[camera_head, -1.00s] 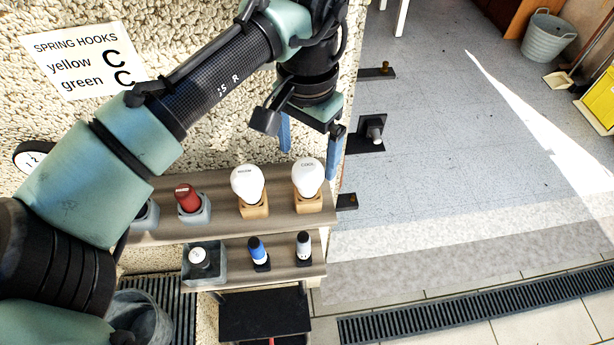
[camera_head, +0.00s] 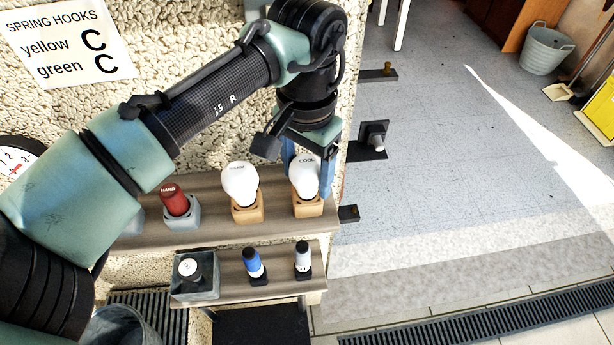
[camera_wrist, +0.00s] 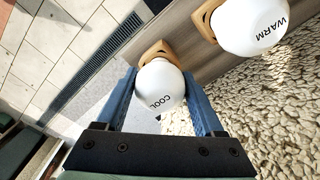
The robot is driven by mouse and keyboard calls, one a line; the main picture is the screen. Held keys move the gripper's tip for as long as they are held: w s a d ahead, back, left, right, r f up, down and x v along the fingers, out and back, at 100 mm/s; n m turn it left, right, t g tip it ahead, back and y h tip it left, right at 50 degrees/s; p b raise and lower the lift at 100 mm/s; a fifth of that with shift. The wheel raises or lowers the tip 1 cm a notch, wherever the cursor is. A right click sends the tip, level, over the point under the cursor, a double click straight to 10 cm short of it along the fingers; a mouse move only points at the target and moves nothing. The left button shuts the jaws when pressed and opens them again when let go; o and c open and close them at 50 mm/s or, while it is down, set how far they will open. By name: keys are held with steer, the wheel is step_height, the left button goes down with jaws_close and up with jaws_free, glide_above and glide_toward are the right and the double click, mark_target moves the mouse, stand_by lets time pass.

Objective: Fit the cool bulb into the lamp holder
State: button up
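The cool bulb (camera_head: 305,180) is white, marked COOL, and stands upright in a wooden block at the right end of the upper shelf. My gripper (camera_head: 308,170) is above it with its blue fingers pointing down on either side of the bulb. In the wrist view the cool bulb (camera_wrist: 160,88) sits between the two fingers, with small gaps visible, so the gripper looks open. I cannot tell for sure which thing is the lamp holder; a black bracket with a grey fitting (camera_head: 376,140) sticks out right of the wall.
The white warm bulb (camera_head: 240,183) stands in its own block just left of the cool bulb. A red part marked HARD (camera_head: 175,200) is further left. The lower shelf (camera_head: 225,262) holds a blue part, a white-topped part and a grey box.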

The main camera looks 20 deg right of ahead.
mark_target(307, 162)
steer(key=c, duration=0.9)
steer(key=shift+o, duration=0.2)
steer(key=shift+r+p, duration=2)
steer(key=shift+p, duration=0.05)
